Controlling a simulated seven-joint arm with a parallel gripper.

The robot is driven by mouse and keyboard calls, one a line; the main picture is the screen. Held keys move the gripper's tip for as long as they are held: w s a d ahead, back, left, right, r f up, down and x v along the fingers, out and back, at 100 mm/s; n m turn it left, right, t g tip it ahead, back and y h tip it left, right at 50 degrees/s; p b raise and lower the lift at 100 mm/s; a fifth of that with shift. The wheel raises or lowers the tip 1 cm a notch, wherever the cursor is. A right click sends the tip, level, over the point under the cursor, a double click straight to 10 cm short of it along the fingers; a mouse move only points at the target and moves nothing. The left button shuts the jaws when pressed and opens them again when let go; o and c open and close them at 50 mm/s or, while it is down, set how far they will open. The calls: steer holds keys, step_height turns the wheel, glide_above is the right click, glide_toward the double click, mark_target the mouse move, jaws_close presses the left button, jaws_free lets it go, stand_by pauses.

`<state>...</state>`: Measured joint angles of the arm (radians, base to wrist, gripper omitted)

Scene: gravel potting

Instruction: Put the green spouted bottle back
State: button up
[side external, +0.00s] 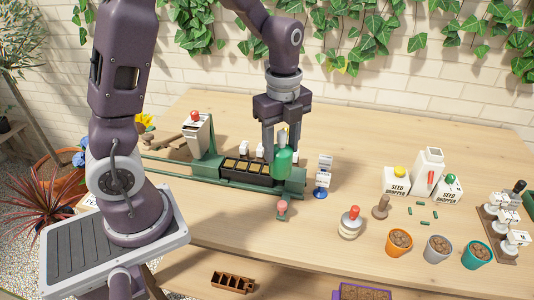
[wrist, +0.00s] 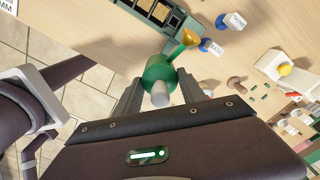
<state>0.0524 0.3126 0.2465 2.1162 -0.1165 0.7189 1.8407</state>
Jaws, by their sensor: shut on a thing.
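The green spouted bottle (side external: 283,160) is held between the fingers of my gripper (side external: 283,146) in the side external view. It is upright over the right end of the green tray rail, in front of the cell tray (side external: 244,172). In the wrist view the green bottle (wrist: 160,76) sits between both fingers of my gripper (wrist: 163,92), with its pale cap toward the camera and a yellow-orange spout pointing to the upper right. Whether its base touches anything cannot be told.
A labelled stand with a blue base (side external: 323,178) stands just right of the bottle. A pink-topped stamp (side external: 282,210) stands in front. A white hopper (side external: 196,136) is at the rail's left. Seed hoppers (side external: 396,181) and pots (side external: 399,243) are at the right. The table's back right is clear.

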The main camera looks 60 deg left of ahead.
steer(key=shift+w, duration=0.1)
steer(key=w+d+f, duration=0.2)
steer(key=w, duration=0.8)
steer(key=w+d+f, duration=0.2)
steer(key=w+d, duration=0.1)
steer(key=w, duration=0.8)
steer(key=f, duration=0.9)
steer(key=shift+w+d+f, duration=0.15)
steer(key=shift+w+f, duration=0.15)
steer(key=shift+f, duration=0.4)
steer(key=shift+f, duration=0.1)
steer(key=o, duration=1.1)
